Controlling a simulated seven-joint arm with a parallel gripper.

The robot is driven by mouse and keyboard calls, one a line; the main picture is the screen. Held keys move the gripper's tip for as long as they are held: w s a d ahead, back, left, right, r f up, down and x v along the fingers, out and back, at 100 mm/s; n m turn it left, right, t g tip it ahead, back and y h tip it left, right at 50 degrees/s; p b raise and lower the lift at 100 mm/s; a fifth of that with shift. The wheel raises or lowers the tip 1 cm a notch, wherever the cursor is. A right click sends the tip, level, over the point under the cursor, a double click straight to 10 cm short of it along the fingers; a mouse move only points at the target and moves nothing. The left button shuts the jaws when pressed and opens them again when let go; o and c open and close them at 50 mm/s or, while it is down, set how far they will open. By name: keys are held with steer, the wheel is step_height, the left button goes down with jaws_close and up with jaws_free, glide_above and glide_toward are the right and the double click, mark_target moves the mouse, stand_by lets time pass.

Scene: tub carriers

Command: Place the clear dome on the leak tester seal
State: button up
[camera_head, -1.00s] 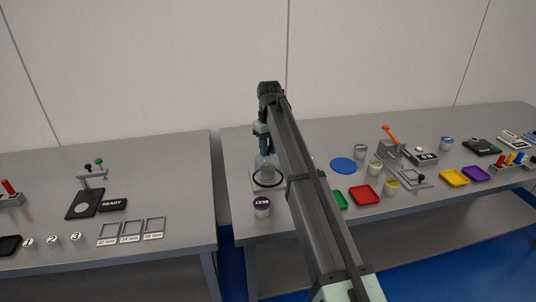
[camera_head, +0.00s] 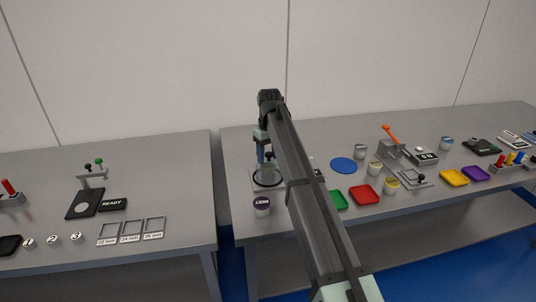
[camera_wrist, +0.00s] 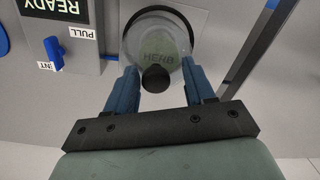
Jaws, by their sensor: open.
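The clear dome (camera_head: 267,170) stands upright on the leak tester (camera_head: 256,186), with a dark ring around its base. Its black knob (camera_wrist: 155,79) is on top, and a greenish tub lid marked HERB (camera_wrist: 160,53) shows through the dome in the wrist view. My gripper (camera_wrist: 158,68) is open above the dome. Its two blue fingers appear on either side of the knob, with gaps visible. In the head view, my gripper (camera_head: 263,150) is partly hidden by my arm. Whether the dome's rim sits evenly on the seal is too small to tell.
The tester's READY panel (camera_wrist: 62,8) and a blue lever (camera_wrist: 53,53) by the VENT label are beside the dome. A purple-lidded tub (camera_head: 262,206) stands in front. A blue disc (camera_head: 343,165) and red tray (camera_head: 364,194) lie to the right. A gap separates the left table (camera_head: 180,180).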

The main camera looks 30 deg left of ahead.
step_height(320, 180, up, 12)
steer(key=shift+w, duration=0.15)
stand_by(0.6)
steer(key=shift+r, duration=0.1)
steer(key=s+d+f+m, duration=0.1)
steer(key=s+d+f, duration=0.6)
steer(key=d+f, duration=0.45)
steer(key=s+d+f+m, duration=0.1)
steer(key=s+d+f, duration=0.75)
steer(key=d, duration=0.65)
steer(key=s+d+f+m+g+h, duration=0.1)
steer(key=s+d+f+m+g, duration=0.15)
steer(key=d+f, duration=1.05)
steer(key=s+d+f+m+g, duration=0.1)
steer(key=s+d+f+m, duration=0.2)
steer(key=d+f, duration=1.05)
steer(key=s+d+f+m+g, duration=0.1)
steer(key=s+d+f, duration=0.4)
steer(key=s+f, duration=0.5)
steer(key=s+d+f+m+g, duration=0.2)
steer(key=s+d+f+m, duration=0.2)
steer(key=s+f, duration=0.6)
steer(key=shift+s+d+f+m+y, duration=0.2)
steer(key=shift+s+d+m+y, duration=0.2)
steer(key=shift+s+d, duration=0.6)
steer(key=shift+s+a, duration=0.1)
steer(key=shift+a, duration=0.05)
steer(key=shift+c, duration=0.3)
